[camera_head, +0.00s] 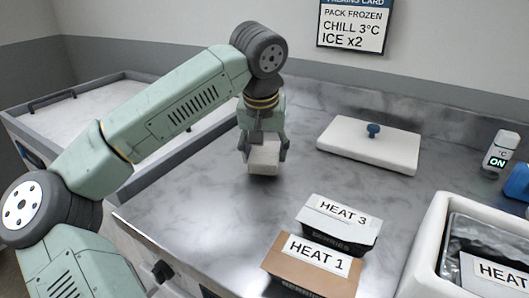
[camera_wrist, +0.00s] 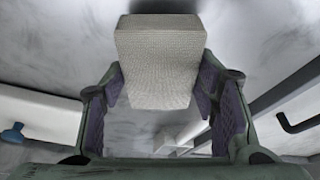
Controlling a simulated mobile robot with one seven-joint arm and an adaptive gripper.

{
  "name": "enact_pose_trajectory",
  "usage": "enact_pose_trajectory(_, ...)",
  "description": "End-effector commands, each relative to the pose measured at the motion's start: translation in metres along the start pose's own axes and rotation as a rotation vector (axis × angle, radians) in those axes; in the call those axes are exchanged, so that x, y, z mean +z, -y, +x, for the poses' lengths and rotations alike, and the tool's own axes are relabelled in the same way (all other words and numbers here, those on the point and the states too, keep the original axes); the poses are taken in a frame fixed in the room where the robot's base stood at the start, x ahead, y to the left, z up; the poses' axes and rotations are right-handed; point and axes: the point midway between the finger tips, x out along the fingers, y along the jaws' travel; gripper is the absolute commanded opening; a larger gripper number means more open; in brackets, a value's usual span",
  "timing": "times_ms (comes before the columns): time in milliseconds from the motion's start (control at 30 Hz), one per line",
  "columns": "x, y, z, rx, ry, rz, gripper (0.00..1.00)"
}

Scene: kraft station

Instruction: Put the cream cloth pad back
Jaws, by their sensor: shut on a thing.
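The cream cloth pad (camera_head: 263,158) is a small pale block held between the fingers of my gripper (camera_head: 264,150). In the wrist view the woven cream pad (camera_wrist: 160,62) fills the space between the two purple-lined fingers of my gripper (camera_wrist: 160,100). The gripper points down over the grey marble worktop (camera_head: 220,215), near its left side. I cannot tell whether the pad touches the worktop or hangs just above it.
A white lid with a blue knob (camera_head: 370,145) lies at the back. Boxes marked HEAT 3 (camera_head: 340,224) and HEAT 1 (camera_head: 312,262) stand at the front. A white cooler (camera_head: 428,238) and an ON device (camera_head: 501,150) are at right. A rimmed tray surface (camera_head: 100,118) lies left.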

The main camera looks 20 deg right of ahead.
Motion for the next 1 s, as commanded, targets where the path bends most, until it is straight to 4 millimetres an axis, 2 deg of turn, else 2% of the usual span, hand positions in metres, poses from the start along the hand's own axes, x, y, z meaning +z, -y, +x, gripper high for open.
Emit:
enact_pose_trajectory(100,0.004,0.000,0.012,0.001,-0.001,0.000,0.28)
enact_pose_trajectory(467,0.006,0.000,0.018,0.000,-0.001,-0.001,0.28)
enact_pose_trajectory(500,0.006,0.000,0.017,0.000,-0.001,-0.001,0.56)
enact_pose_trajectory(800,0.006,0.000,0.017,0.000,-0.001,-0.001,0.74)
enact_pose_trajectory(1000,0.006,0.000,0.017,0.000,-0.001,-0.001,0.74)
